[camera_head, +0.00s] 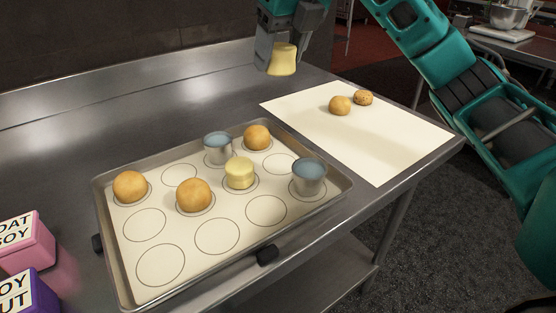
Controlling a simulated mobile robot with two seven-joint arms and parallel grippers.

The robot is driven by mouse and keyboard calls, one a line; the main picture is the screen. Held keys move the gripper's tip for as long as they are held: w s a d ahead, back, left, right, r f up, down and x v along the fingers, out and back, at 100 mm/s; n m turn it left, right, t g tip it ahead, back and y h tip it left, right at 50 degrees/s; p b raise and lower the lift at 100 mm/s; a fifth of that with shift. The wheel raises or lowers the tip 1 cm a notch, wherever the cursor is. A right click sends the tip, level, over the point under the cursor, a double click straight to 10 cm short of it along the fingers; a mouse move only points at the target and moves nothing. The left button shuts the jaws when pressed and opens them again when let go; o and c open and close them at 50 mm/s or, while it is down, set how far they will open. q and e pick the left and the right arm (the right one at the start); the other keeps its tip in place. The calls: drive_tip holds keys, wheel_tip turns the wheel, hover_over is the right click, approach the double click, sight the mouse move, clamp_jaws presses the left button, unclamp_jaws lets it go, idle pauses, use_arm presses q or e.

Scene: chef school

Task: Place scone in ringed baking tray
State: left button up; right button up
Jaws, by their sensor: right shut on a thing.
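My right gripper (283,52) is at the top centre, shut on a pale yellow scone (283,62), held in the air above the table behind the tray and the white sheet. The ringed baking tray (131,286) lies on the steel table with printed circles on its liner. In the tray, another pale yellow scone (240,173) sits on a middle ring. Three round golden buns (194,194) and two grey-blue cups (309,176) sit on other rings. Several rings are empty, mostly at the front left and right. My left gripper is not in view.
A white sheet (370,140) on the right of the table holds a golden bun (340,106) and a speckled cookie (363,98). Pink (28,243) and purple (30,293) boxes stand at the lower left. Bare steel (190,100) lies behind the tray.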

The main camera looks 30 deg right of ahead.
drive_tip(key=b, duration=0.2)
hover_over(276, 160)
drive_tip(key=s, duration=0.1)
drive_tip(key=f, duration=1.4)
drive_tip(key=shift+s+d+f, duration=0.1)
drive_tip(key=shift+s, duration=0.1)
drive_tip(key=shift+f, duration=0.5)
drive_tip(key=shift+f+b, duration=0.5)
drive_tip(key=shift+f, duration=1.5)
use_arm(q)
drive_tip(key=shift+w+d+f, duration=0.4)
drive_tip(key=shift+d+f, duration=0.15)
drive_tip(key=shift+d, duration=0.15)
use_arm(e)
drive_tip(key=shift+f, duration=0.15)
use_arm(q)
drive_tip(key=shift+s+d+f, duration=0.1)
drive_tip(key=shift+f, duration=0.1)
use_arm(e)
drive_tip(key=o, duration=1.1)
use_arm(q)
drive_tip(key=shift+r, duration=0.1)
